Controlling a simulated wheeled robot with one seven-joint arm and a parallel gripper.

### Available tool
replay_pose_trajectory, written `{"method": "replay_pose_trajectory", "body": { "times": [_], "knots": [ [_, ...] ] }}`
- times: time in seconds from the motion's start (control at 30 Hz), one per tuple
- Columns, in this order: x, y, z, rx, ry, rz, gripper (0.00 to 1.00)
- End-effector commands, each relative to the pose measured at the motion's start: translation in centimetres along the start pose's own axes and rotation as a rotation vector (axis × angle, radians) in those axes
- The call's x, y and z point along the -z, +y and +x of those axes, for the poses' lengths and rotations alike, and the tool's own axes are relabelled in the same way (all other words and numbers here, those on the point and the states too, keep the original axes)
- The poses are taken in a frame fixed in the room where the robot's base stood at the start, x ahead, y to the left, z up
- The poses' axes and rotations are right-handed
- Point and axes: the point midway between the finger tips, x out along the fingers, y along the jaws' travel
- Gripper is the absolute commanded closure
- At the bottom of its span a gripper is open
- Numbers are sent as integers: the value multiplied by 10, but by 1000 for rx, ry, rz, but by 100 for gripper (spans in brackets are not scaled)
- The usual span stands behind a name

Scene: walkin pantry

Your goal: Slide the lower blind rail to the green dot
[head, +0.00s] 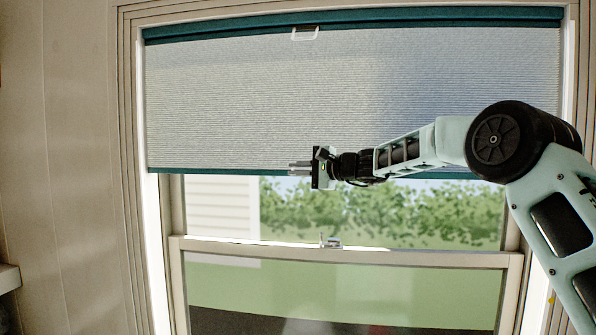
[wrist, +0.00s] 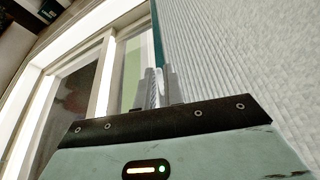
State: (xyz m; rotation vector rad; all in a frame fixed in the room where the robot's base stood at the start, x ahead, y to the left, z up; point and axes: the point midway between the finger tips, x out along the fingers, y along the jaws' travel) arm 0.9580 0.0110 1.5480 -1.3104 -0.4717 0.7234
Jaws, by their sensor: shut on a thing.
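The lower blind rail (head: 215,171) is a thin teal bar along the bottom edge of the grey pleated blind (head: 250,100), about mid-height in the window. My gripper (head: 293,168) is at this rail, left of its middle, and is shut on it. The exact grip point is small and partly hidden by the fingers. In the wrist view the fingers (wrist: 157,87) close at the near end of the teal rail (wrist: 157,38). I cannot make out a green dot in either view. A small yellowish dot (head: 551,299) shows low at the right, beside my arm.
The teal upper rail (head: 400,17) with a pale handle (head: 305,33) runs along the window top. Below the blind are bare glass, a sash bar (head: 420,257) and a window latch (head: 330,242). My arm covers the right side of the frame. A shelf edge (head: 8,277) stands at far left.

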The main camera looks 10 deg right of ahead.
Motion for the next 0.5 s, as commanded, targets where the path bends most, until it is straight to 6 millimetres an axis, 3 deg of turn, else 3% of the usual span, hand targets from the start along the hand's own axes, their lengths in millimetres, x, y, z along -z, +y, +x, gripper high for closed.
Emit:
{"method": "replay_pose_trajectory", "body": {
  "times": [0.5],
  "knots": [
    [22, 96, 8, 0, 2, -1, 100]
  ]
}}
